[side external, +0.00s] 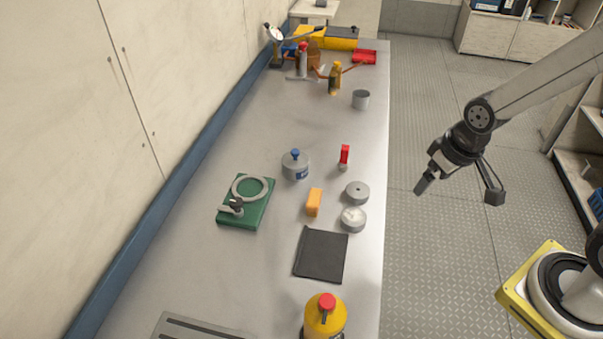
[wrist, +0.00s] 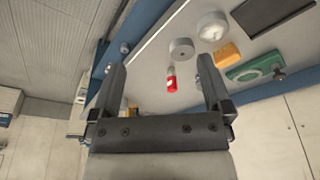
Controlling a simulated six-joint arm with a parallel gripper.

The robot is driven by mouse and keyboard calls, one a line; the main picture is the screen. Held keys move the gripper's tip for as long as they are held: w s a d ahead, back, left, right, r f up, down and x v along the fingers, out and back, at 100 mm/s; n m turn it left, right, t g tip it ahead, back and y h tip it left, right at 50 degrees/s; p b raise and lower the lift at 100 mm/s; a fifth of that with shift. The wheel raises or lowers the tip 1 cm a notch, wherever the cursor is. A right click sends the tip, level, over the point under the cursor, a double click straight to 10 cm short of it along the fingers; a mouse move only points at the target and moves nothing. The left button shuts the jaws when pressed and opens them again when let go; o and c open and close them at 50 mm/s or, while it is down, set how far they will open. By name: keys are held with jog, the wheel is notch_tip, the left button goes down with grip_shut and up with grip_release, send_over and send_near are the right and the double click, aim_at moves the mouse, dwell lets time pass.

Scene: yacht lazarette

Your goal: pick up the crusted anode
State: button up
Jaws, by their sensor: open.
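The crusted anode appears to be the round grey disc with a pale, whitish top (side external: 353,219), lying flat near the bench's right edge. It also shows at the top of the wrist view (wrist: 212,26). A plain grey disc with a small centre hole (side external: 357,192) lies just behind it, and also shows in the wrist view (wrist: 181,48). My gripper (side external: 421,185) hangs beyond the bench's right edge, apart from both discs. In the wrist view its two fingers (wrist: 161,78) are spread wide with nothing held between them.
A green fixture (side external: 246,203) stands left. A yellow bottle (side external: 324,318) stands in front. Tools crowd the bench's far end.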

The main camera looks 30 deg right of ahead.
jog(key=n+g, duration=0.2)
jog(key=n, duration=1.4)
send_near(353, 216)
jog(key=shift+s+d+f, duration=0.1)
jog(key=shift+d+f, duration=0.25)
jog(key=shift+d, duration=0.1)
jog(key=shift+w+a+f+n+g, duration=0.35)
jog(key=shift+a+n, duration=0.1)
jog(key=shift+n, duration=0.15)
jog(key=shift+f, duration=1.3)
jog(key=shift+f, duration=0.1)
jog(key=shift+f, duration=2.5)
